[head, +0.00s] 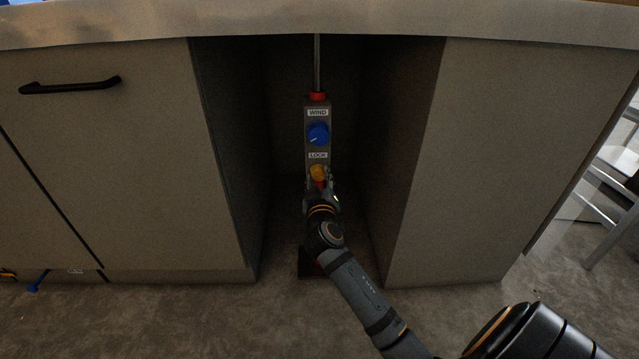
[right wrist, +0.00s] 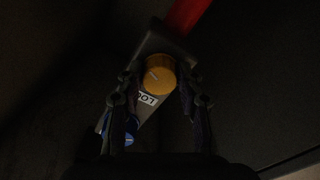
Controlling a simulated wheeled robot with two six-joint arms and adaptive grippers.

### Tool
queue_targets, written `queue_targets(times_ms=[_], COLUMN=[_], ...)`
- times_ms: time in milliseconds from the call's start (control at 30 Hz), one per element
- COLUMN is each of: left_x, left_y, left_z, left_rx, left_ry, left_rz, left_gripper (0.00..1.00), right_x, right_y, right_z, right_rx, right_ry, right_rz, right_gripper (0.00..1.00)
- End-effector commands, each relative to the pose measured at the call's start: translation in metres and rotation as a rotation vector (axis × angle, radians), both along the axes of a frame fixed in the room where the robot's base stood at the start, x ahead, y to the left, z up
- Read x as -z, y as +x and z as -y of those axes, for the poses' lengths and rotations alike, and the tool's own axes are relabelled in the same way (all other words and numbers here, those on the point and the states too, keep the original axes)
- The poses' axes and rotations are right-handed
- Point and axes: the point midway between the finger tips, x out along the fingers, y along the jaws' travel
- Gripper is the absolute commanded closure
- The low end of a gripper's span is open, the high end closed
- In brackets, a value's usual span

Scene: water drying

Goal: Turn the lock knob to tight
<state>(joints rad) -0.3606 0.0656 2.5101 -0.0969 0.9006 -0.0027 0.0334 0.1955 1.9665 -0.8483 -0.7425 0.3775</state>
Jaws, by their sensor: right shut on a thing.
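The yellow lock knob (head: 317,171) sits on a narrow grey panel (head: 318,113) in the dark recess between two cabinets, below a "LOCK" label (head: 318,155). My right gripper (head: 318,183) reaches up from below and is shut on this knob. In the right wrist view, its two dark fingers (right wrist: 160,94) are on either side of the yellow knob (right wrist: 158,76), which carries a pale indicator line. No "tight" mark can be read. My left gripper is in no view.
A blue knob (head: 317,134) under a "WIND" label (head: 317,113) sits just above the lock knob. Cabinet walls (head: 225,150) and (head: 400,150) close in the recess on both sides. The countertop (head: 480,25) overhangs it.

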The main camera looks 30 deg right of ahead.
Motion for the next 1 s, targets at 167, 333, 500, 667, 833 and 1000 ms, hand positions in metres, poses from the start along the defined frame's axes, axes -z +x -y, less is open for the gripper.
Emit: queue_targets(times_ms=[167, 333, 500, 667, 833, 1000], left_x=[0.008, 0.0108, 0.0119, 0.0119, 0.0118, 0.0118], left_y=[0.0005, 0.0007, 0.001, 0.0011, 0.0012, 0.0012], left_z=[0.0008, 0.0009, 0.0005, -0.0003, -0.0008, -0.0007], left_rx=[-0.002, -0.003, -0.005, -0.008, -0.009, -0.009], left_ry=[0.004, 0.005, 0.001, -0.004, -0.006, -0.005], left_rz=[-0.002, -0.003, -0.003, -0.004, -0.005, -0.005], left_gripper=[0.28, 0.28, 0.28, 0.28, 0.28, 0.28], right_x=[0.004, 0.0038, 0.0035, 0.0032, 0.0031, 0.003], right_y=[-0.0002, -0.0002, -0.0001, -0.0002, -0.0002, -0.0001], right_z=[-0.0003, -0.0003, -0.0003, -0.0004, -0.0005, -0.0005], right_rx=[0.001, 0.001, 0.001, 0.001, 0.001, 0.001], right_ry=[0.085, 0.133, 0.157, 0.164, 0.164, 0.164], right_rz=[0.046, 0.074, 0.089, 0.093, 0.093, 0.093], right_gripper=[0.95, 0.95, 0.95, 0.95, 0.95, 0.55])
